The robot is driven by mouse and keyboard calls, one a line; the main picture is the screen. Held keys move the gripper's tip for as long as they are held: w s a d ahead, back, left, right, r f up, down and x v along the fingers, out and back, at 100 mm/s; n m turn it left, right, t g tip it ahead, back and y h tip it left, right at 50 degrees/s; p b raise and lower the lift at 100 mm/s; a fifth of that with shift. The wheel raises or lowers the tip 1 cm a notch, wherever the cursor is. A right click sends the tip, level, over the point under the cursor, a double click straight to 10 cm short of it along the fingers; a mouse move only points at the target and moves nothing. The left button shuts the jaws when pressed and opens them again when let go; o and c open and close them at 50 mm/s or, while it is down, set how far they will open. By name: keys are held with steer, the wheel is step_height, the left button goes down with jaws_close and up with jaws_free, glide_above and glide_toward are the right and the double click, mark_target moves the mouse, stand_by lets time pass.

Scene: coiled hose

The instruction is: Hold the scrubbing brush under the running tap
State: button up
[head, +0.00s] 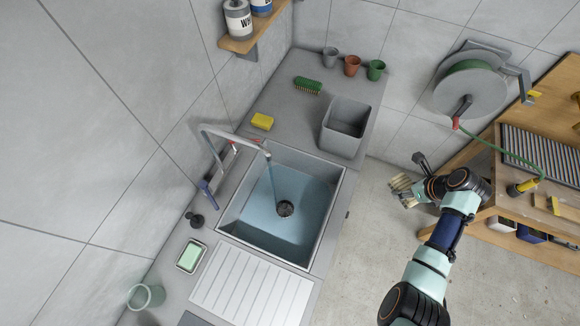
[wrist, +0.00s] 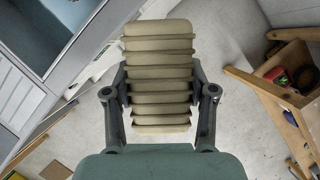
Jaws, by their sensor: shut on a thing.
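My gripper (head: 408,188) is out over the floor, right of the sink and well apart from it. In the wrist view my gripper (wrist: 160,95) is shut on a beige ribbed thing (wrist: 158,72) that looks like a brush with rows of bristles. This beige brush also shows in the head view (head: 402,186). The tap (head: 232,136) arches over the sink (head: 318,248), and a thin water stream (head: 272,178) falls from its spout towards the drain (head: 285,208). A green bristled brush (head: 307,85) lies on the back counter.
A grey bin (head: 345,127) stands at the sink's back right corner. A yellow sponge (head: 262,121), several small pots (head: 352,66) and a soap dish (head: 191,256) are on the counter. A workbench (head: 515,205) and hose reel (head: 470,90) stand right. Open floor lies between bench and sink.

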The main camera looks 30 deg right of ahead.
mark_target(410, 206)
steer(key=shift+s+a+r+p, duration=0.1)
steer(key=shift+s+a+p, duration=0.3)
steer(key=shift+s+p, duration=0.45)
steer(key=shift+s+a+r+p, duration=0.1)
steer(key=shift+s+a+p, duration=0.25)
steer(key=shift+s+p, duration=0.5)
steer(key=shift+s+a+r+p, duration=0.1)
steer(key=shift+s+a+p, duration=0.3)
steer(key=shift+s+p, duration=0.45)
steer(key=shift+s+a+f+p, duration=0.25)
steer(key=shift+s+a+p, duration=0.05)
steer(key=shift+p, duration=0.2)
steer(key=shift+s, duration=0.1)
steer(key=s+a+r, duration=0.2)
steer(key=s+r, duration=0.2)
steer(key=shift+s, duration=0.15)
